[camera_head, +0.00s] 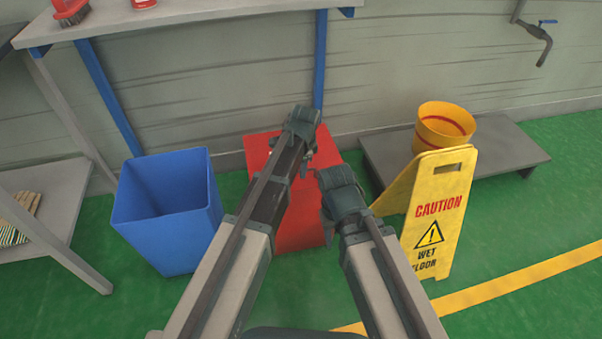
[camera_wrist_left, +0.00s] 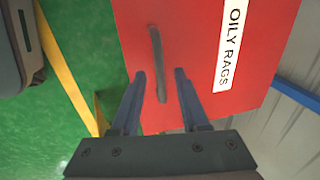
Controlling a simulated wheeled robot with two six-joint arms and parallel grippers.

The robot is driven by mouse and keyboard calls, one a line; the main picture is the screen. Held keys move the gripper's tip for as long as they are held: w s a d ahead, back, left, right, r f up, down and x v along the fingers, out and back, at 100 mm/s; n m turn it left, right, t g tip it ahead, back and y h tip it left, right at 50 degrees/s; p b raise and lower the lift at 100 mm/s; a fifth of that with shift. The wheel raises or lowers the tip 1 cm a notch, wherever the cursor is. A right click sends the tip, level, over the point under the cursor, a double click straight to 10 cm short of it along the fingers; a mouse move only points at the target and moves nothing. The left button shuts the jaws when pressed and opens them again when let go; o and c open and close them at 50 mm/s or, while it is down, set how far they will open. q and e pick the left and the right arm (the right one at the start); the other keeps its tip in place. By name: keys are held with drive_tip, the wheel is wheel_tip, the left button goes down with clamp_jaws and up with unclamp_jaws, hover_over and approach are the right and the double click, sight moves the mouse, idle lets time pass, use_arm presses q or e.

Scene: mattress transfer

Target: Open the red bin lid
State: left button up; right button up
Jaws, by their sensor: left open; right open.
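The red bin (camera_head: 300,226) stands by the wall in the middle of the head view, partly hidden by both my arms. In the left wrist view its red lid (camera_wrist_left: 192,35) carries a white "OILY RAGS" label (camera_wrist_left: 231,42) and a dark bar handle (camera_wrist_left: 156,50). My left gripper (camera_head: 306,160) is open over the lid. In the left wrist view its fingers (camera_wrist_left: 160,75) lie on either side of the handle; I cannot tell whether they touch it. My right gripper (camera_head: 326,222) is open and empty at the bin's right side, lower in the head view.
A blue open bin (camera_head: 165,215) stands to the left. A yellow caution sign (camera_head: 436,215) stands close on the right, before a low grey platform (camera_head: 510,152) with a yellow bucket (camera_head: 443,128). A shelf (camera_head: 190,18) with a red brush (camera_head: 70,10) is above.

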use_arm(q)
drive_tip(key=shift+f, duration=0.1)
clamp_jaws()
idle(1.4)
